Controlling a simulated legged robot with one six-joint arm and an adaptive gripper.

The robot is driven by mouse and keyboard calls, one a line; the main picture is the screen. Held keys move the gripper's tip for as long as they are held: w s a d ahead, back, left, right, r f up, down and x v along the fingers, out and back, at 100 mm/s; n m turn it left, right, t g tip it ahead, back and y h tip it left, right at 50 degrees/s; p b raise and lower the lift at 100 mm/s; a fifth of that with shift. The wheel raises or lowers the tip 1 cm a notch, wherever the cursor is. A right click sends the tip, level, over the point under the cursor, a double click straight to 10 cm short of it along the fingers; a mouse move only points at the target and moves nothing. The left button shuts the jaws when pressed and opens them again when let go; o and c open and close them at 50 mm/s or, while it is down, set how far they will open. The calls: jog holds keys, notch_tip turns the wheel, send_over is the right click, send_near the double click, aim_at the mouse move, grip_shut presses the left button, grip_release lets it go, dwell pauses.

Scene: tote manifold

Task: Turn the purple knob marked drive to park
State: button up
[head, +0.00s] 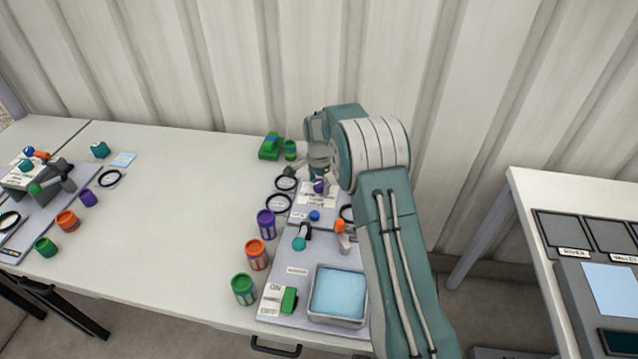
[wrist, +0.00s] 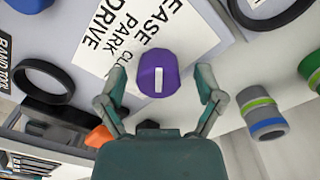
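The purple knob (wrist: 158,78) sits on a panel in the wrist view, with a white pointer line on its face running roughly up and down. A white label (wrist: 125,35) behind it shows the words "EASE", "PARK" and "DRIVE", partly covered by the knob. In the head view the purple knob (head: 319,186) is small, just below my wrist. My gripper (wrist: 160,92) is open, with one finger on each side of the knob. Gaps show between the fingers and the knob. The gripper's fingertips are hard to make out in the head view.
Black rings (head: 278,204) lie left of the label. Purple (head: 266,224), orange (head: 257,254) and green (head: 244,289) cans stand along the panel's left side. A blue-filled tray (head: 338,294) and a green switch (head: 288,300) are nearer. The white table's middle (head: 170,220) is clear.

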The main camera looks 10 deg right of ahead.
jog(key=c, duration=0.9)
jog(key=n, duration=0.4)
jog(key=shift+n, duration=0.3)
jog(key=n, duration=0.5)
jog(key=o, duration=1.2)
jog(key=shift+w, duration=0.1)
jog(key=shift+c, duration=0.2)
